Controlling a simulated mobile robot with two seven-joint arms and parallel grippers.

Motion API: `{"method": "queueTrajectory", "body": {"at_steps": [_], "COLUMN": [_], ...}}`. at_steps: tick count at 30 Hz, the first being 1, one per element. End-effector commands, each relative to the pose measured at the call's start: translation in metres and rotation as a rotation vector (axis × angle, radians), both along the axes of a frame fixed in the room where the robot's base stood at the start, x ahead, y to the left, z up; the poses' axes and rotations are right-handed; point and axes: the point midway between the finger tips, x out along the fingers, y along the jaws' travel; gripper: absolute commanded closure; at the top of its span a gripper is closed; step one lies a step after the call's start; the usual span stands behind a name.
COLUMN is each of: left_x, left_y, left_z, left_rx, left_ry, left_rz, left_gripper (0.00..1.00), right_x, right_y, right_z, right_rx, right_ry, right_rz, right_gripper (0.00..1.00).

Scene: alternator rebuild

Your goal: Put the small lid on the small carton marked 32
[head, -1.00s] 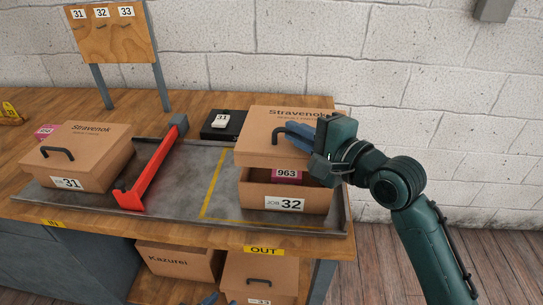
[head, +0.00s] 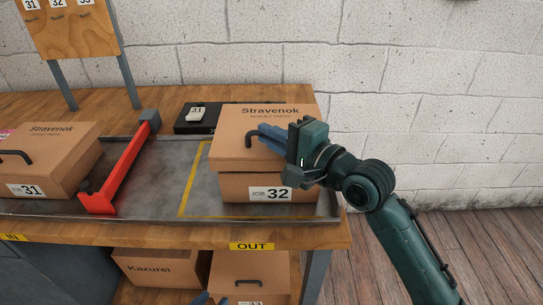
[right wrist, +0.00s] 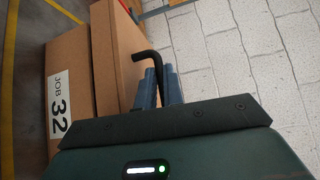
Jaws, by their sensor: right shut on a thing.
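The small carton marked 32 (head: 240,190) stands on the grey tray inside the yellow outline, at the OUT end. The small lid (head: 232,148), brown with a black handle and printed "Stravenok", covers the carton's top; I cannot tell whether it is fully seated. My right gripper (head: 272,138) is shut on the lid's handle. In the right wrist view the lid (right wrist: 115,60) lies against the carton (right wrist: 70,50), and the black handle (right wrist: 148,56) reaches between the blue fingers. Only blue tips of my left gripper (head: 211,299) show at the bottom edge; their opening is unclear.
Carton 31 (head: 50,165), lidded, stands left on the tray (head: 150,190). A red bar (head: 122,165) lies between the cartons. A black box (head: 190,124) with tag 31 sits behind. More cartons (head: 160,268) are on the shelf below.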

Motion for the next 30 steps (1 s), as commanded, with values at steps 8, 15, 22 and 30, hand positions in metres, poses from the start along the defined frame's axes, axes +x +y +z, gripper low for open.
{"method": "queueTrajectory", "body": {"at_steps": [8, 15, 22, 30], "left_x": [0.002, 0.002, 0.001, 0.001], "left_y": [0.004, 0.005, 0.005, 0.003], "left_z": [-0.005, -0.005, -0.006, -0.006], "left_rx": [-0.003, -0.004, -0.005, -0.007], "left_ry": [-0.002, -0.002, 0.000, 0.001], "left_rz": [0.009, 0.010, 0.010, 0.008], "left_gripper": [0.69, 0.69, 0.69, 0.69], "right_x": [0.000, 0.000, 0.000, 0.000], "right_y": [0.000, 0.000, 0.000, 0.000], "right_z": [-0.036, -0.039, -0.042, -0.042], "right_rx": [-0.002, 0.000, 0.001, 0.000], "right_ry": [0.000, -0.001, -0.001, -0.001], "right_rz": [-0.001, -0.001, -0.001, -0.001], "right_gripper": [1.00, 1.00, 0.88, 0.69]}}
